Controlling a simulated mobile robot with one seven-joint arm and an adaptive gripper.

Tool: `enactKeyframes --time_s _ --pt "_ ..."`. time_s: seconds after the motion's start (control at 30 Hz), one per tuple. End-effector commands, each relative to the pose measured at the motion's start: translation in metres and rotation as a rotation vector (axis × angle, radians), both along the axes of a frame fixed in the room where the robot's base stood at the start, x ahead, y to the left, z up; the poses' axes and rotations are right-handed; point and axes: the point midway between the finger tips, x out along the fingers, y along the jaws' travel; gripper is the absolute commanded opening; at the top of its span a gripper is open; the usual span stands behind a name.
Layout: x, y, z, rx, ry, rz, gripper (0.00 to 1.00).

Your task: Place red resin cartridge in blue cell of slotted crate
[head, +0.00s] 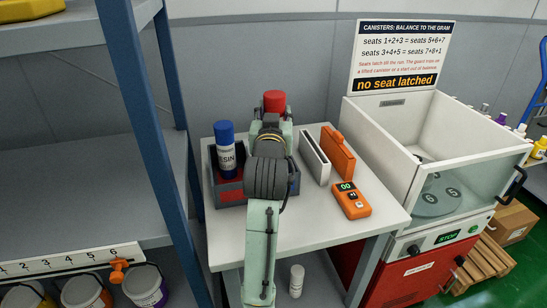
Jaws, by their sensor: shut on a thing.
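The red resin cartridge (274,101) shows as a red cap above and beyond my wrist. My gripper (273,118) is shut on it; the fingers and the cartridge's lower body are mostly hidden by my arm. The slotted crate (228,185) is dark grey and stands on the white table, with a red patch on its front left. A blue-capped resin cartridge (225,150) stands upright in its left part. My arm hides the crate's middle. A small blue patch shows at its right edge, and I cannot see inside the cells there.
On the table (350,228) to the right are a white slotted block (314,157), an orange case (338,152) and an orange handheld meter (351,201). A white-walled machine (386,139) stands right of the table. A blue rack post (146,110) rises on the left.

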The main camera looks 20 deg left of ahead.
Motion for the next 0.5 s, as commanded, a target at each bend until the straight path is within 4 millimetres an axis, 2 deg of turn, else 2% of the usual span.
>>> enactKeyframes --time_s 0.03,0.2,0.4,0.5 --pt "0.0 0.0 -0.015 0.0 0.0 0.001 0.0" --pt "-0.001 0.0 -0.046 0.002 -0.002 0.001 0.0" --pt "0.0 0.0 -0.059 0.001 -0.003 0.001 0.0" --pt "0.0 0.0 -0.072 0.001 -0.002 0.0 0.0"
